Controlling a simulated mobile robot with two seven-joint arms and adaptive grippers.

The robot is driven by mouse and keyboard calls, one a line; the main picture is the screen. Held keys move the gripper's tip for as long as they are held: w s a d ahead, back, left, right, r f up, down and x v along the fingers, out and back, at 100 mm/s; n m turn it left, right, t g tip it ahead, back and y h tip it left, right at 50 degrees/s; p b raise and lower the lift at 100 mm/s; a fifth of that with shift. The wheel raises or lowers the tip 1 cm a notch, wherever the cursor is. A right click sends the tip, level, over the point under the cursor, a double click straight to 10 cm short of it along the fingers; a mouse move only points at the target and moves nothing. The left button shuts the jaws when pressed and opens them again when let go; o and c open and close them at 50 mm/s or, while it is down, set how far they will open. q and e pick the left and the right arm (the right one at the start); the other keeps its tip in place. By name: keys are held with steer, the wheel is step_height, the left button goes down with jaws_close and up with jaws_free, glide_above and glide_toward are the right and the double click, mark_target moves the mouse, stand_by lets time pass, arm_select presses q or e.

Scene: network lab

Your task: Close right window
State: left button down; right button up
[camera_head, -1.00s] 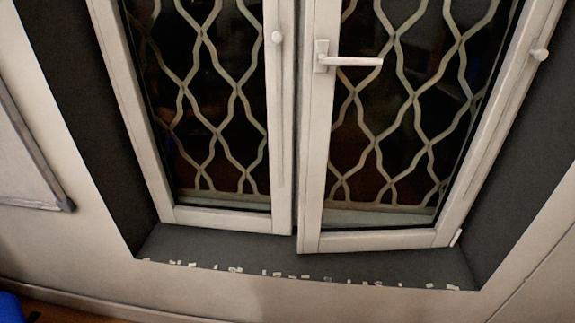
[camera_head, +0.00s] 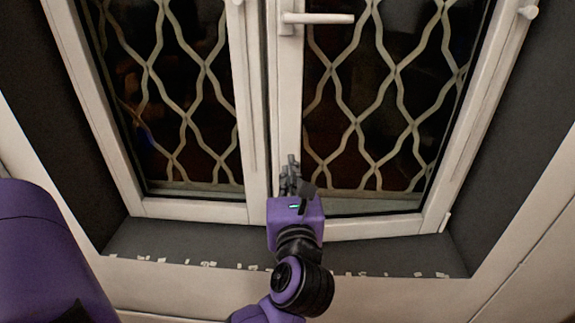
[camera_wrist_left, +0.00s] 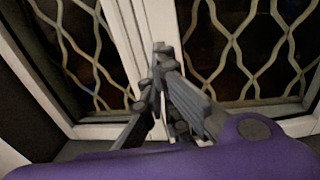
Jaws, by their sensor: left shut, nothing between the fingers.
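The right window (camera_head: 432,218) is a white-framed sash with a lever handle (camera_head: 318,18) high on its left side. Its bottom rail sits a little lower in the head view than the left window's, so it looks slightly ajar; my gripper hides its lower left corner. My left gripper (camera_head: 290,172) is shut and empty, in front of the right window's left stile near the bottom. Contact cannot be told. In the left wrist view the left gripper (camera_wrist_left: 158,65) shows against the white stiles where the windows meet. My right gripper is out of view.
The left window (camera_head: 190,209) stands beside it, with patterned grilles behind both panes. A dark sill (camera_head: 180,240) with small pale chips along its front edge lies below. Dark recess walls (camera_head: 512,130) flank the windows.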

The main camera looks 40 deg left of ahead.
mark_target(284, 137)
arm_select(q)
steer(key=p+x, duration=0.1)
steer(key=x, duration=1)
steer(key=shift+w+a+r+p, duration=0.1)
steer(key=shift+w+a+p, duration=0.1)
steer(key=shift+p, duration=0.1)
steer(key=shift+w+a, duration=0.4)
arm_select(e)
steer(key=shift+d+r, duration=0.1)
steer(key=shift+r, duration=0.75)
